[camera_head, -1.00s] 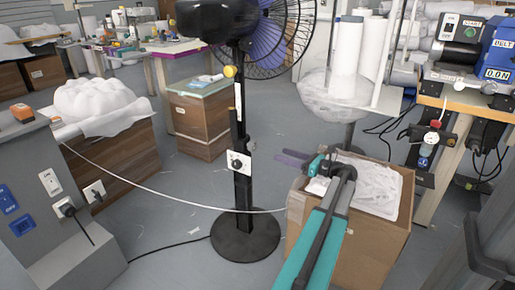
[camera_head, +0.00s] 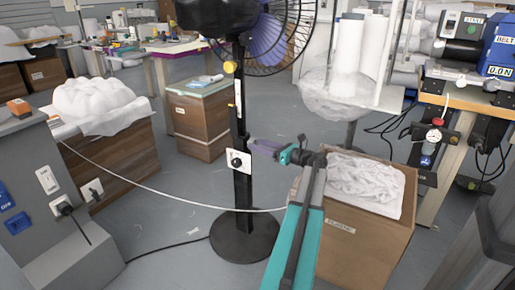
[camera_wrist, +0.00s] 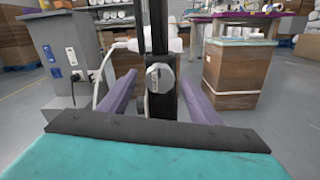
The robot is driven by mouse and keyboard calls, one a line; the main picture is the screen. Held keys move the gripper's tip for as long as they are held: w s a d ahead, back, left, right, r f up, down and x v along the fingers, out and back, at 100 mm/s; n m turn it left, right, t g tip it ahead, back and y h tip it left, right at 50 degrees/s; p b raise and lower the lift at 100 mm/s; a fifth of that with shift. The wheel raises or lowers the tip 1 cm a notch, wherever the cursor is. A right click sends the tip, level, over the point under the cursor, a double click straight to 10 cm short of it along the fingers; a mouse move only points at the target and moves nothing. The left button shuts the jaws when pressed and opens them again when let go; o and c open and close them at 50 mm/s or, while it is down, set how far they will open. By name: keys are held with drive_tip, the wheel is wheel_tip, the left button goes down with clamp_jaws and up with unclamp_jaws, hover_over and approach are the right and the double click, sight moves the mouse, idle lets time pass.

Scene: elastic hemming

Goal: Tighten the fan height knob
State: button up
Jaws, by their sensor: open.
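The black pedestal fan's pole (camera_head: 242,195) stands on a round base (camera_head: 245,238). A yellow knob (camera_head: 230,67) sits high on the pole below the fan head. My gripper (camera_head: 254,146) is open and empty, just right of the pole at about the plate's height. In the wrist view, its two purple fingers (camera_wrist: 158,95) spread either side of the pole, with a grey round knob (camera_wrist: 160,77) between them in the picture. I cannot tell whether they touch anything.
A cardboard box (camera_head: 360,240) with white cloth is under my arm on the right. A white cord (camera_head: 150,188) crosses to the pole from the grey cabinet (camera_head: 40,165). A wooden box (camera_head: 200,125) stands behind the pole. Floor left of the base is clear except a black cable.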

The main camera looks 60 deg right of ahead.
drive_tip(key=shift+w, duration=0.8)
drive_tip(key=c, duration=1)
drive_tip(key=shift+a, duration=0.2)
drive_tip(key=shift+c, duration=0.3)
drive_tip(key=shift+d, duration=0.15)
